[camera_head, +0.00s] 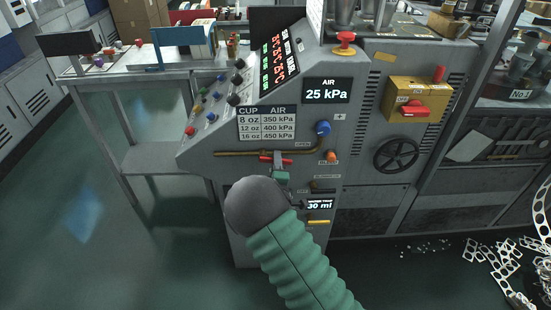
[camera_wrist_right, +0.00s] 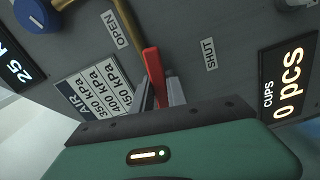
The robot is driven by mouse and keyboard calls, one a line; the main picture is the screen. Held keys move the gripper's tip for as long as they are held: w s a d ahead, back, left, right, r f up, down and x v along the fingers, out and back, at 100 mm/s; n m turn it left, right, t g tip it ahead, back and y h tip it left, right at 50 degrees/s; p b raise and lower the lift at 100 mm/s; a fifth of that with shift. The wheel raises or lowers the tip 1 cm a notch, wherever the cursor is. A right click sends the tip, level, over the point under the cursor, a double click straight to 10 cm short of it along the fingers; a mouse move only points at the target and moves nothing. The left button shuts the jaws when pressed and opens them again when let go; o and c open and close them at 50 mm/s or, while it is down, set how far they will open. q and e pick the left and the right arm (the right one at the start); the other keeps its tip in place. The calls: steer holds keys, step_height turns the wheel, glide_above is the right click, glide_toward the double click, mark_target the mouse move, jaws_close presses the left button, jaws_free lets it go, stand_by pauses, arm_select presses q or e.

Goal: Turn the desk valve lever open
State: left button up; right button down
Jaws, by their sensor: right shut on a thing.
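The valve lever is a red handle on the brass pipe (camera_head: 228,154) of the grey desk console. In the head view the lever (camera_head: 287,161) shows on both sides of my right gripper's fingers. In the wrist view the red lever (camera_wrist_right: 152,62) stands between the two grey fingers of my right gripper (camera_wrist_right: 160,93), which is shut on it. An OPEN label (camera_wrist_right: 115,29) is left of the lever and a SHUT label (camera_wrist_right: 209,54) is right of it. My right gripper (camera_head: 277,163) is partly hidden by its own arm. My left gripper is not in view.
A blue knob (camera_head: 323,128) and an orange knob (camera_head: 331,156) sit right of the lever. The AIR display (camera_head: 326,91) reads 25 kPa. A black handwheel (camera_head: 397,155) and a yellow box (camera_head: 415,98) are farther right. Metal scraps (camera_head: 495,262) lie on the floor.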

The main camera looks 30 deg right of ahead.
steer(key=shift+r+n+p, duration=0.25)
steer(key=shift+n+p, duration=0.35)
steer(key=shift+n, duration=0.4)
steer(key=shift+a, duration=0.1)
steer(key=c, duration=1.3)
jaws_free()
steer(key=shift+w+f, duration=0.1)
steer(key=v, duration=1.7)
steer(key=shift+p, duration=0.4)
